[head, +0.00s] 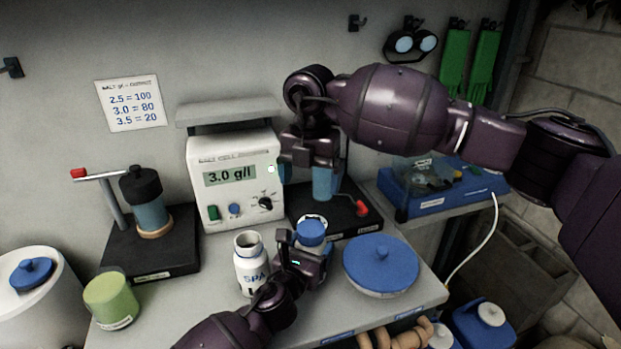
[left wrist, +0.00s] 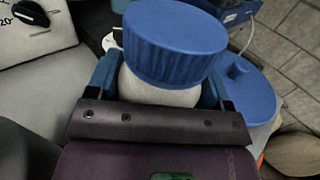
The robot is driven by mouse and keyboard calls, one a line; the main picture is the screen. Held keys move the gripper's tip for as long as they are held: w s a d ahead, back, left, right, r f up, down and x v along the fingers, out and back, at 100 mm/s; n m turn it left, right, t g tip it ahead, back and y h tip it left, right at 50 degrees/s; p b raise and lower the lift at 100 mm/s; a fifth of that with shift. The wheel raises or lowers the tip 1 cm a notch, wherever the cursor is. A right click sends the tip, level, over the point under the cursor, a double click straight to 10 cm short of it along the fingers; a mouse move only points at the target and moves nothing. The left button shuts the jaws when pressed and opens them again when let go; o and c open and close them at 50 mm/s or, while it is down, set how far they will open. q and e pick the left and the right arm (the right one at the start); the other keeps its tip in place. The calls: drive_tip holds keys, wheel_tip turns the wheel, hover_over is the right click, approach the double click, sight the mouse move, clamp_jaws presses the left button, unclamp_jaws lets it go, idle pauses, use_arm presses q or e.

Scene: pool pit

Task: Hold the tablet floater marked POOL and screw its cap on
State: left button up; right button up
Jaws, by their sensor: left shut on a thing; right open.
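My left gripper (head: 309,253) is shut around a white floater (left wrist: 160,88), which stands upright between its blue fingers at the front of the bench. A blue ribbed cap (left wrist: 175,42) sits on top of the floater; it also shows in the head view (head: 311,232). I cannot tell how tightly the cap is seated. No marking on the held floater is readable. A white open-topped floater marked SPA (head: 250,268) stands just left of it. My right gripper (head: 303,177) is open and empty, fingers pointing down, above and behind the cap.
A white meter (head: 236,180) reading 3.0 g/l stands behind. A blue-lidded dish (head: 381,264) is close on the right, a green cup (head: 110,299) front left. Black-based stands with red-tipped levers are at left (head: 150,245) and behind my grippers (head: 345,217). A blue tray (head: 440,190) lies back right.

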sight(305, 242)
use_arm(q)
drive_tip(key=shift+r, duration=0.1)
drive_tip(key=shift+r+p, duration=2)
drive_tip(key=shift+p, duration=0.05)
drive_tip(key=shift+f, duration=0.1)
